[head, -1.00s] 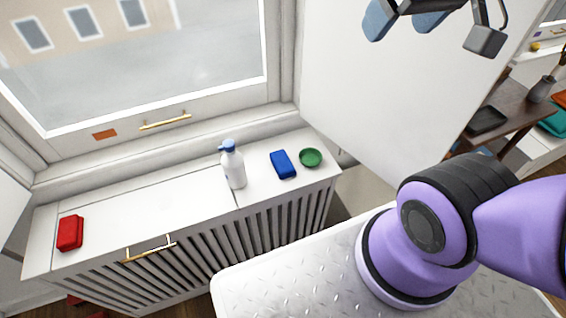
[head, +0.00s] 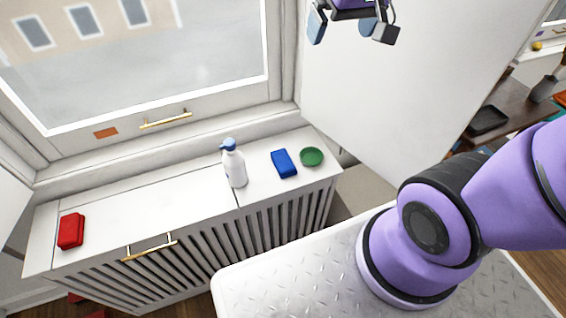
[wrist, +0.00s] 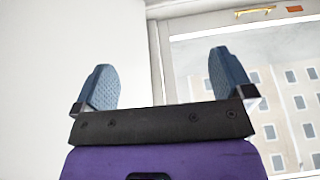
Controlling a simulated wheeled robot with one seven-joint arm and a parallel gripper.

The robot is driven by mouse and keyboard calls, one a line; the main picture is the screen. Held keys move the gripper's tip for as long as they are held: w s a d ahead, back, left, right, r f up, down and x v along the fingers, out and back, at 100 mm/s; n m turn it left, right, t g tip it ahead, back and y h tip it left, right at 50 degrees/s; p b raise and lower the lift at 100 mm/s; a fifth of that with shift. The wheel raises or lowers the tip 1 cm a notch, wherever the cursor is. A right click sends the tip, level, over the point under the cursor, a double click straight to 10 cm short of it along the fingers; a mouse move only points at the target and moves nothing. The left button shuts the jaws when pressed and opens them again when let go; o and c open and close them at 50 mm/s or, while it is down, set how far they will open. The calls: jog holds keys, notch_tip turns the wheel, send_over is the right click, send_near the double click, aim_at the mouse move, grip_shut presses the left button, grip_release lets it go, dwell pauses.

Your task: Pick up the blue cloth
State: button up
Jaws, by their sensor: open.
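The blue cloth (head: 284,163) is a small folded block lying on the right part of the white radiator cover's top in the head view. A green dish (head: 311,157) is just right of it and a white bottle with a blue pump is to its left. My gripper (head: 343,20) is at the top of the head view, high above the cover and apart from the cloth. In the wrist view my gripper (wrist: 164,85) shows two blue pads spread wide with nothing between them. The cloth is not in the wrist view.
The white pump bottle (head: 233,164) stands upright near the cloth. A red folded item (head: 71,231) lies at the left end of the radiator cover (head: 150,215). A window is behind, and a white wall panel (head: 400,90) rises at the right.

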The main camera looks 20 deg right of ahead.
jog(key=w+a+f, duration=0.2)
jog(key=w+f, duration=0.5)
jog(key=f, duration=0.1)
jog(key=g, duration=0.2)
send_over(283, 159)
notch_tip(283, 159, down, 19)
jog(key=shift+g, duration=0.4)
jog(key=shift+a+f, duration=0.1)
jog(key=shift+f, duration=8.25)
jog(key=shift+s+f, duration=0.1)
jog(key=shift+f, duration=2.5)
jog(key=shift+c, duration=0.5)
jog(key=c, duration=1)
jog(key=shift+r, duration=0.1)
